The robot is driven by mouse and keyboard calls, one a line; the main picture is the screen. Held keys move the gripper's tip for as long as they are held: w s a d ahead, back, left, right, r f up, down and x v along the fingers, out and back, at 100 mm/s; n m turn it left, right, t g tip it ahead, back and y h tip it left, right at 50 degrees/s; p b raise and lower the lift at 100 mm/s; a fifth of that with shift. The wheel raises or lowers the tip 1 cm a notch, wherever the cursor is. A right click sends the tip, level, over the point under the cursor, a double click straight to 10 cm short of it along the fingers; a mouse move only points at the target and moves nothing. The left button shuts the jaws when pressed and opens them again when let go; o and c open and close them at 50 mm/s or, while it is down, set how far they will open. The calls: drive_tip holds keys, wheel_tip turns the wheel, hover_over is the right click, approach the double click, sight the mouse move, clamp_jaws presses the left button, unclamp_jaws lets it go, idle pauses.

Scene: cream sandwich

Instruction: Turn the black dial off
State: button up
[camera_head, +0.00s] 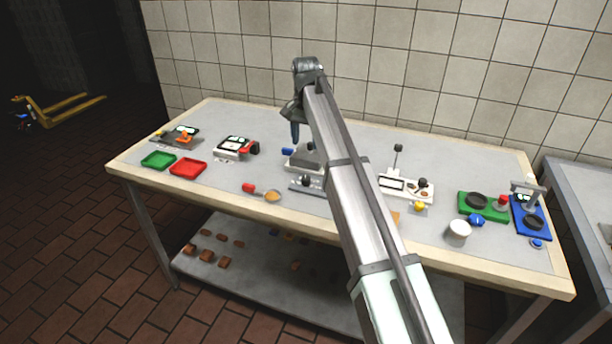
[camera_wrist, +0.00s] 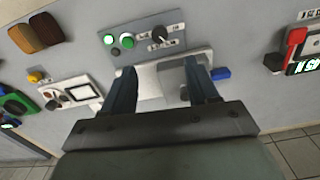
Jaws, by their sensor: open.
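The black dial (camera_wrist: 160,33) sits on a small grey control panel (camera_wrist: 144,24) beside green and black round buttons, at the top of the wrist view. In the head view the panel (camera_head: 298,186) is near the middle of the table's front side, partly behind my arm. My gripper (camera_wrist: 163,84) is open and empty, its two dark fingers spread over a pale machine with a grey block (camera_wrist: 172,82), which lies just behind the panel. In the head view my gripper (camera_head: 295,134) points down above that machine. The dial is beyond the fingertips, not between them.
A white station with a black lever (camera_head: 398,162) stands right of my arm. A red-handled device (camera_head: 236,147) and green and red trays (camera_head: 187,167) stand left. A red-handled utensil (camera_head: 262,193) lies left of the panel. Brown slices (camera_wrist: 36,33) lie near the table's front edge.

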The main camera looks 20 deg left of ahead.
sight(306, 178)
wheel_tip(306, 178, down, 14)
drive_tip(key=shift+r, duration=0.2)
idle(0.4)
drive_tip(key=shift+c, duration=0.2)
drive_tip(key=c, duration=1)
